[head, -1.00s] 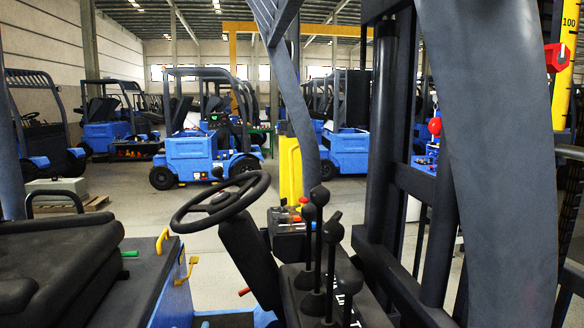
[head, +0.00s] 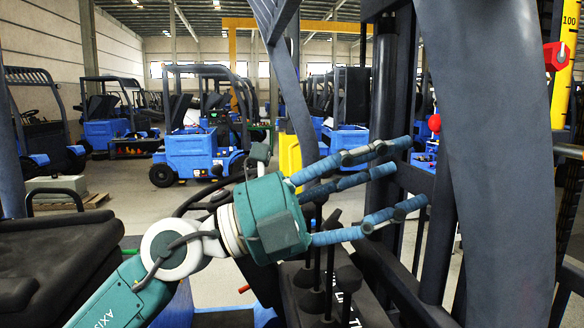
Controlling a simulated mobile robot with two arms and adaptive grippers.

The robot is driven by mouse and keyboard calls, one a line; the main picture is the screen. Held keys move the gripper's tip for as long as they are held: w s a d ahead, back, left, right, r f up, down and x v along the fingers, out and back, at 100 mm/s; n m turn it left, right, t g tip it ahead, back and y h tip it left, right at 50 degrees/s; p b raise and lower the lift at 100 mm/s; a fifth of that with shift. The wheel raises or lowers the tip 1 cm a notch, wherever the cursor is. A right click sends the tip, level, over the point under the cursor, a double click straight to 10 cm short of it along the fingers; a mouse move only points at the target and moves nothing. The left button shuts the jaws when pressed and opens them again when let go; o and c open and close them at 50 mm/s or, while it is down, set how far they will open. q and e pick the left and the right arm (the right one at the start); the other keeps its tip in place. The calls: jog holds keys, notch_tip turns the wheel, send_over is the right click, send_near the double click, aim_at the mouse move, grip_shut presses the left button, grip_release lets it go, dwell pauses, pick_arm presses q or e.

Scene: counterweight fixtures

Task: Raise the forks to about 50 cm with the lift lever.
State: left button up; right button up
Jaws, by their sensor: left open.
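My left gripper (head: 408,176), a teal hand with blue ribbed fingers, reaches in from the left. Its fingers are spread and empty, pointing right toward the dark mast (head: 382,125). The hand is in front of the upper part of several black levers (head: 317,270) on the console and hides most of their knobs. One round knob (head: 349,278) shows lower right. I cannot tell which lever is the lift lever, or whether the hand touches any. White lettering on the console is only partly readable. The forks are not visible. My right gripper is not in view.
A yellow scale post (head: 565,85) marked 100 stands at the right, with a red pointer (head: 556,57) beside it. A curved grey post (head: 490,150) blocks part of the right side. The steering wheel is mostly hidden behind my arm. Blue forklifts (head: 193,155) stand behind.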

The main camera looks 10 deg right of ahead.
pick_arm(q)
jog(key=w+f+m+t+y, duration=0.1)
jog(key=w+f+t+y, duration=0.35)
jog(key=y, duration=0.35)
jog(key=w+a+r+n+t+y, duration=0.2)
jog(key=w+a+r+t+y, duration=0.15)
jog(key=w+a+y, duration=0.4)
jog(key=shift+t+h, duration=0.4)
jog(key=shift+h, duration=0.15)
jog(key=x, duration=0.3)
jog(key=a+p+x, duration=0.1)
jog(key=x, duration=0.3)
jog(key=w+a+x, duration=0.1)
jog(key=x, duration=0.3)
jog(key=shift+w+f+p, duration=0.2)
jog(key=shift+f+p, duration=0.15)
jog(key=shift+f, duration=0.15)
jog(key=shift+n, duration=0.3)
jog(key=shift+c, duration=0.3)
